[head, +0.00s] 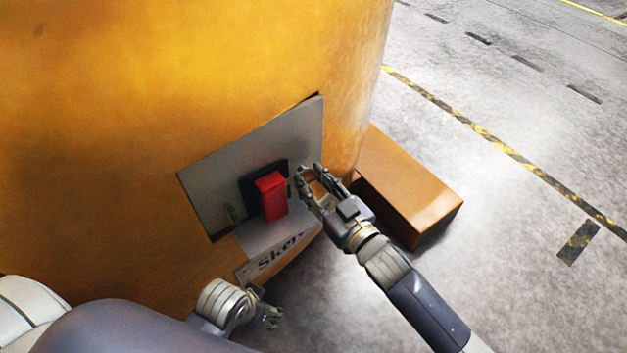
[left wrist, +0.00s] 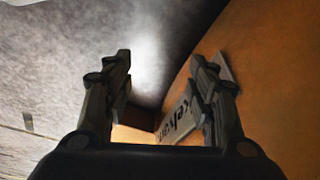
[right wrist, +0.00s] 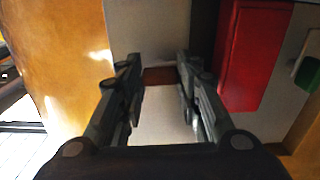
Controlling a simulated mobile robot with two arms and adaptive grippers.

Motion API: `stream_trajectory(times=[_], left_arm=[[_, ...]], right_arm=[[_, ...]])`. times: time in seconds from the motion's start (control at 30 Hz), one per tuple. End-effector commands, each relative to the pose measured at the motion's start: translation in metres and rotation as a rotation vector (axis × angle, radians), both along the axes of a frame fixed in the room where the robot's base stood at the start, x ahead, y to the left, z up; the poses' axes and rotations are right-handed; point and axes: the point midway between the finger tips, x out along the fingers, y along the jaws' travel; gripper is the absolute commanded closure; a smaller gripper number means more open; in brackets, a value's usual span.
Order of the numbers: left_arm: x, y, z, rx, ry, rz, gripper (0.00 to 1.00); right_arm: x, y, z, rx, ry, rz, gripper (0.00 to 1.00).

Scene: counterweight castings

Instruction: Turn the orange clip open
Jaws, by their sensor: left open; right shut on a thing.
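The orange clip (right wrist: 159,75) shows in the right wrist view as a small brownish-orange bar across the gap between my right fingertips, in front of a grey panel (head: 222,180). My right gripper (right wrist: 160,72) is shut on it, one finger at each end. In the head view my right gripper (head: 306,178) is at the panel's right part, beside the red block, and its fingers mostly hide the clip. My left gripper (head: 274,312) is open and empty, low by the casting's lower edge. It also shows in the left wrist view (left wrist: 160,75), pointing past a lettered plate.
A red block (head: 271,196) on a black base and a small green part (head: 234,213) are on the panel of the large orange-yellow casting (head: 150,90). A lettered plate (head: 277,258) is below. A brown box (head: 410,185) stands at right; floor beyond is clear.

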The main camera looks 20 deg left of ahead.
Motion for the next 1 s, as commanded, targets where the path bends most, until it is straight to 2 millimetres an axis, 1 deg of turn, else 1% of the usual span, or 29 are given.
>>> stream_trajectory(times=[0.03,0.17,0.33,0.6,0.8,1.0], left_arm=[[0.0,-0.001,-0.009,0.001,0.013,-0.002,0.48],[0.0,-0.001,-0.026,0.001,0.021,-0.003,0.48],[-0.002,-0.001,-0.055,0.002,0.037,-0.005,0.48],[-0.012,0.0,-0.095,0.004,0.059,-0.008,0.48],[-0.019,0.0,-0.114,0.005,0.069,-0.01,0.48],[-0.025,0.001,-0.127,0.005,0.075,-0.011,0.48]], right_arm=[[0.0,0.0,0.001,-0.015,-0.016,0.0,0.92],[0.0,0.0,0.002,-0.064,-0.081,0.0,0.92],[0.0,0.0,0.002,-0.153,-0.194,0.0,0.92],[0.0,0.0,0.001,-0.311,-0.398,0.0,0.92],[0.0,0.0,0.0,-0.429,-0.547,0.001,0.92],[0.0,0.0,0.001,-0.545,-0.698,0.0,0.92]])
